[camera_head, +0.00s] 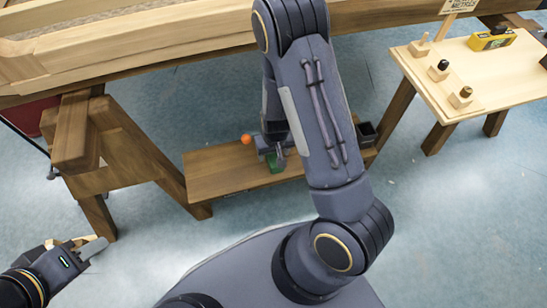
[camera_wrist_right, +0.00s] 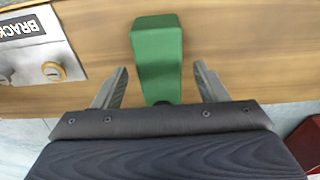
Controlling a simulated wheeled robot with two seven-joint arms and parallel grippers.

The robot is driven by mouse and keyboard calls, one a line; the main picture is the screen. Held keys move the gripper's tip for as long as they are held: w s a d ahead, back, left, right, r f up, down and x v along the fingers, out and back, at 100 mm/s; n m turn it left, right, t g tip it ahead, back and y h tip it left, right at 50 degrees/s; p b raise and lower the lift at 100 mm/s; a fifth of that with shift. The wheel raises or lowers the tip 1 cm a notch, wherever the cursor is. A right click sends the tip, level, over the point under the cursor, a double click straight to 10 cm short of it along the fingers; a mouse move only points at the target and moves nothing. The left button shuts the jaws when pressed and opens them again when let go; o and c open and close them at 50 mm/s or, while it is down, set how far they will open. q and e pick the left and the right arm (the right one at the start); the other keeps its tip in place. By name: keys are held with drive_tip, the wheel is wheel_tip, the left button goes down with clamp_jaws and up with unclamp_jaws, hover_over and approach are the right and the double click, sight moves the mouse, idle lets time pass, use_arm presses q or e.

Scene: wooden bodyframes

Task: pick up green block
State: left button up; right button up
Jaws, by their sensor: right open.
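The green block (camera_head: 275,165) lies on a low wooden board (camera_head: 215,173) below the large wooden frame, partly hidden by my right arm in the head view. In the right wrist view the block (camera_wrist_right: 157,50) is a long green piece, its near end between the two fingers. My right gripper (camera_wrist_right: 161,68) is open, with a gap between each finger and the block. In the head view my right gripper (camera_head: 274,150) is partly hidden by my arm. My left gripper (camera_head: 85,247) is at the lower left, far from the block; its finger gap is unclear.
A metal box labelled "BRACK" (camera_wrist_right: 62,48) stands left of the block in the right wrist view, and a red object (camera_wrist_right: 306,145) is at lower right. An orange ball (camera_head: 246,139) and a dark bin (camera_head: 366,133) are near the board. A light table (camera_head: 500,75) stands right.

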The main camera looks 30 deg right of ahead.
drive_tip(key=c, duration=1.2)
drive_tip(key=shift+r, duration=0.15)
